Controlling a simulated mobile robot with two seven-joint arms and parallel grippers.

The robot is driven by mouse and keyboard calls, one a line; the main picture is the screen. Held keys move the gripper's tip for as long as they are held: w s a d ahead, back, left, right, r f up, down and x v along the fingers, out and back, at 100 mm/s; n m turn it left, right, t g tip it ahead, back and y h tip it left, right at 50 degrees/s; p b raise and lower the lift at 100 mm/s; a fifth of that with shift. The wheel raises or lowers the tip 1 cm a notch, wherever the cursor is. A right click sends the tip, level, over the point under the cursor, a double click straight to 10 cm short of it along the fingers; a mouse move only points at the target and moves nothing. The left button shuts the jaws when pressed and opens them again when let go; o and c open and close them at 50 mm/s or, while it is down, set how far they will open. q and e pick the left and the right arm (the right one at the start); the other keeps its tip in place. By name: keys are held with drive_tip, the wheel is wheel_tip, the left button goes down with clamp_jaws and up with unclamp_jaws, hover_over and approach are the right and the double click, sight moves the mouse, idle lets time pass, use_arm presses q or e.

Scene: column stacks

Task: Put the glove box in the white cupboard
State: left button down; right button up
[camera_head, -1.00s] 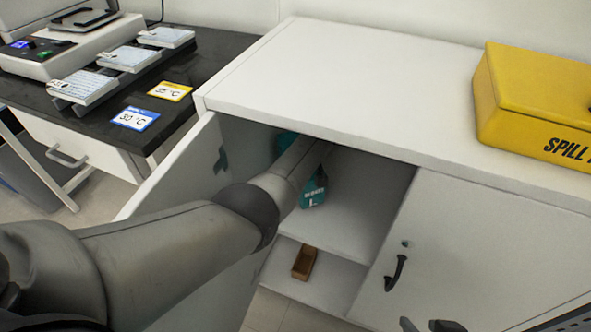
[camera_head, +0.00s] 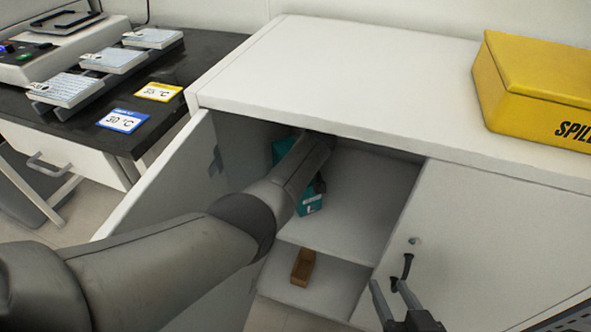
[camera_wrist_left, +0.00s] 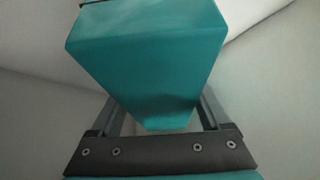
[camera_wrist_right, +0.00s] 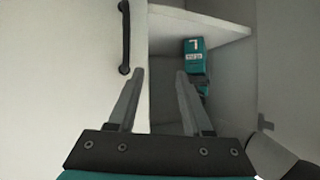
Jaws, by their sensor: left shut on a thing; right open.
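The teal glove box (camera_head: 311,203) is inside the white cupboard (camera_head: 330,55), over the upper shelf, partly hidden by my left arm. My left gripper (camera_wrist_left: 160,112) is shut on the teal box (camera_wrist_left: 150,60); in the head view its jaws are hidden. Whether the box touches the shelf, I cannot tell. The left door stands open; the right door (camera_head: 490,240) is shut. My right gripper (camera_head: 390,288) is open and empty in front of the right door, near its dark handle (camera_head: 407,268). The right wrist view shows the box (camera_wrist_right: 194,58) beyond the right jaws.
A small brown box (camera_head: 302,267) sits on the lower shelf. A yellow spill box (camera_head: 535,90) stands on the cupboard top at the right. At the left, a black bench (camera_head: 165,85) bears a device and several trays. The upper shelf has free room right of the glove box.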

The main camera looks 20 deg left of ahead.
use_arm(q)
drive_tip(key=shift+w, duration=0.1)
unclamp_jaws()
drive_tip(key=shift+f, duration=0.1)
use_arm(e)
drive_tip(key=shift+a+r, duration=0.1)
drive_tip(key=shift+a, duration=0.05)
use_arm(q)
drive_tip(key=shift+s+d+r+p, duration=0.2)
drive_tip(key=shift+s+r+p, duration=0.1)
drive_tip(key=shift+r+p, duration=0.3)
drive_tip(key=p+v, duration=0.3)
drive_tip(key=v, duration=0.1)
drive_tip(key=shift+p+v, duration=0.75)
drive_tip(key=shift+p, duration=0.05)
drive_tip(key=shift+s+d+r+p, duration=0.2)
drive_tip(key=shift+r+p, duration=0.1)
drive_tip(key=shift+r, duration=0.05)
use_arm(e)
drive_tip(key=s+d+f+g+h, duration=0.3)
drive_tip(key=s+d+f+g, duration=0.2)
drive_tip(key=d+g, duration=0.2)
drive_tip(key=shift+s+d+f+m+h, duration=0.3)
drive_tip(key=shift+s+d+h, duration=0.1)
drive_tip(key=shift+d, duration=0.1)
